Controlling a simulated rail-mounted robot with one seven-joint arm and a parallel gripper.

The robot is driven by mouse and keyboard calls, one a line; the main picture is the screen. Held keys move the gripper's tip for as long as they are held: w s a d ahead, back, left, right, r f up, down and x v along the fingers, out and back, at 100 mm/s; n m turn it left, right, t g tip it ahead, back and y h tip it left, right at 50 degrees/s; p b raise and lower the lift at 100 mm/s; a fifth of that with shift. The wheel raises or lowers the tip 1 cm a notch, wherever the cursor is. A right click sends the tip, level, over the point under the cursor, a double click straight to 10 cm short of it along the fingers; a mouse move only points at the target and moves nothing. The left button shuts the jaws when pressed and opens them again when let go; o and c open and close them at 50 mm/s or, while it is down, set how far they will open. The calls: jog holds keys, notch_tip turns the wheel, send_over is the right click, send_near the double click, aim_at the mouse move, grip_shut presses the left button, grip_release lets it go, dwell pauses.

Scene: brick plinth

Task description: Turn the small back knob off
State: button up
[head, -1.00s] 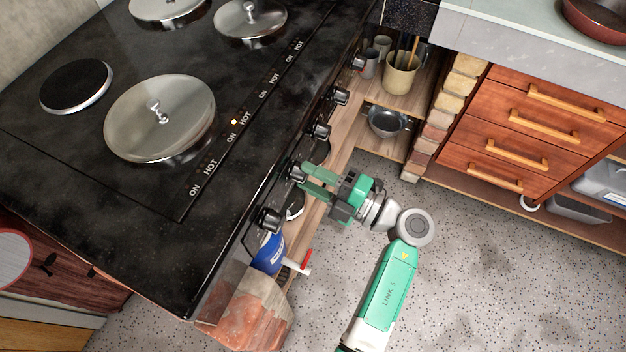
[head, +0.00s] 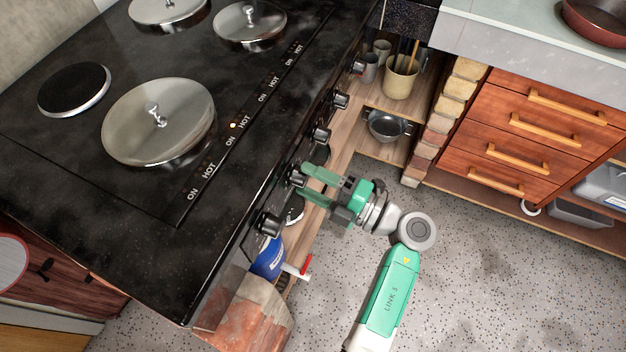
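The black stove (head: 60,150) has a row of black knobs along its front edge. The second knob (head: 295,176) from the near end is at my gripper's fingertips. My gripper (head: 301,181) is open, its green fingers apart on either side of that knob. I cannot tell whether either finger touches it. The nearest knob (head: 268,224) is below it in the picture; the third knob (head: 321,134) is above. Which knob is the small back one is not readable here.
Below the knobs is a wooden shelf with a blue container (head: 268,256) and a grey pot (head: 387,126). A drawer cabinet (head: 545,130) stands right. The speckled floor around my arm is clear.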

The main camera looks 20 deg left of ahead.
jog(key=shift+d, duration=0.1)
jog(key=d+p, duration=0.1)
jog(key=d, duration=0.6)
jog(key=shift+s+d+f, duration=0.2)
jog(key=shift+d+f, duration=0.1)
jog(key=shift+f, duration=0.15)
